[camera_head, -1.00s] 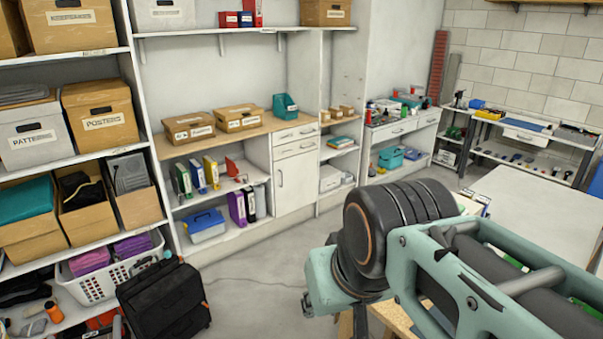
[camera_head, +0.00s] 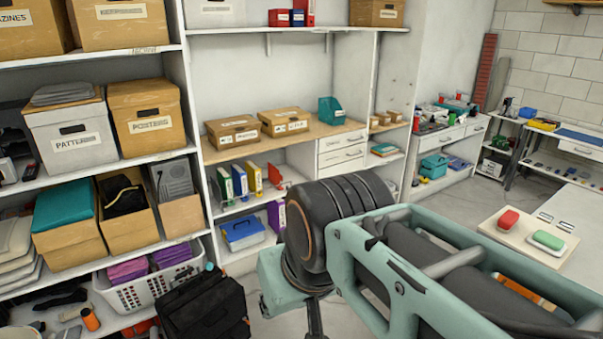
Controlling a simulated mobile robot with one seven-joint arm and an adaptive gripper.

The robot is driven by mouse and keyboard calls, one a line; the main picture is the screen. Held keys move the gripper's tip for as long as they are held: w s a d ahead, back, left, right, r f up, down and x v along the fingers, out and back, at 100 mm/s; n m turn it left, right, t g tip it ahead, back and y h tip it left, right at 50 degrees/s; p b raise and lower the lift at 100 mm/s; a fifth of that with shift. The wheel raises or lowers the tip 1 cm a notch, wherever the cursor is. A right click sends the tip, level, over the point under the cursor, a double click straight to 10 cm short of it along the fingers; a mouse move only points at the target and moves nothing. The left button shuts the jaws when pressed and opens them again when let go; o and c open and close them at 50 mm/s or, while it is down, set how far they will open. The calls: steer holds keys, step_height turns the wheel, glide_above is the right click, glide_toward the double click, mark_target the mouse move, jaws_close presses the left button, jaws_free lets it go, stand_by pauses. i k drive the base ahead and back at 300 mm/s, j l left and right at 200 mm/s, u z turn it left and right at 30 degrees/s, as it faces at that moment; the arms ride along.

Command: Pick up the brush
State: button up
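I cannot identify a brush with certainty. A red block-like item with a pale base (camera_head: 508,220) and a green one with a pale base (camera_head: 548,240) lie on a light board at the right; they may be brushes or erasers, and I cannot tell which. My arm crosses the lower right of the view, in front of part of that area. My gripper itself is not visible.
Shelves with boxes fill the left. A white basket (camera_head: 128,297) and a black bag (camera_head: 205,310) are low at the left. A worktop (camera_head: 225,150) carries cardboard boxes. A workbench (camera_head: 450,133) holds tools at the back right. Some grey floor (camera_head: 275,268) is clear.

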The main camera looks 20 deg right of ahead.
mark_target(510, 219)
steer(key=i+j+z, duration=0.1)
steer(key=i+z, duration=0.2)
steer(key=i, duration=0.15)
steer(key=i+j+z, duration=0.2)
steer(key=i+z, duration=0.35)
steer(key=z, duration=0.25)
steer(key=i+z, duration=0.2)
steer(key=z, duration=0.25)
steer(key=i+j+z, duration=0.1)
steer(key=z, duration=0.35)
steer(key=i+j+z, duration=0.2)
steer(key=z, duration=0.3)
steer(key=i+j+z, duration=0.15)
steer(key=z, duration=0.3)
